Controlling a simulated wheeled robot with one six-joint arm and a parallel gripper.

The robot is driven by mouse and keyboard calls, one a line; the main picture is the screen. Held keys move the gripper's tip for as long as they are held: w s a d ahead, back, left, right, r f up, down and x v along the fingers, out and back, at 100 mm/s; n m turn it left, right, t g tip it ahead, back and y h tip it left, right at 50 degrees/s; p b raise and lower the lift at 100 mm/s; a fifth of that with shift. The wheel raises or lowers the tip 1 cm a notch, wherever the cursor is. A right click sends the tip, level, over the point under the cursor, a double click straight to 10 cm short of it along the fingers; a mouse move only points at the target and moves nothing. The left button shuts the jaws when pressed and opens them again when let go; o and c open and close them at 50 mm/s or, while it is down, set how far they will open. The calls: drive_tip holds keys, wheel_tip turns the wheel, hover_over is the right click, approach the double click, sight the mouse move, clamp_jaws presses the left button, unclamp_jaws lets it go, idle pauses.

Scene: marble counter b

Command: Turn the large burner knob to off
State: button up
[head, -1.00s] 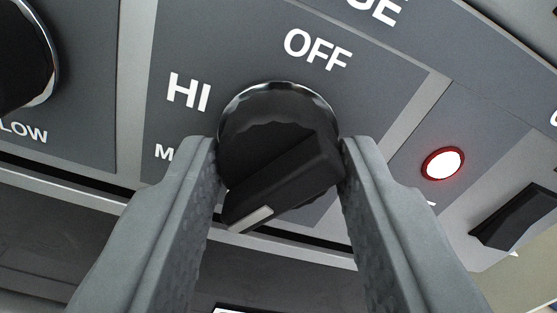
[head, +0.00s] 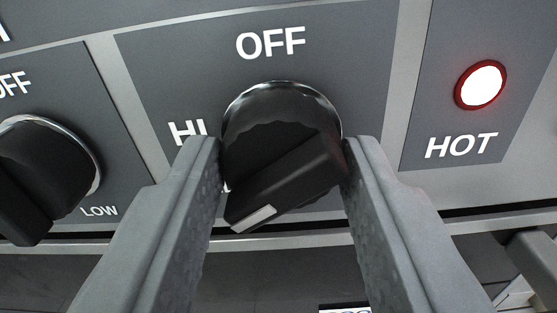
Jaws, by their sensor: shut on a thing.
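The large burner knob (head: 282,150) is black and round with a raised grip bar and a white pointer mark at the bar's lower left end. It sits mid-frame on a dark grey panel. The OFF label (head: 271,43) is printed right above it, and HI (head: 187,131) is to its left. The white mark points down and left, away from OFF. Any label behind the knob's lower part is hidden. My gripper (head: 283,165) is shut on the knob, one finger touching each side.
A second black knob (head: 45,170) stands at the left, close to my left finger, with LOW beside it. A lit HOT lamp (head: 480,85) with a red rim is at the upper right. A metal edge runs below the panel.

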drive_tip(key=m, duration=0.5)
drive_tip(key=shift+m, duration=0.3)
drive_tip(key=m, duration=0.5)
drive_tip(key=shift+m, duration=0.3)
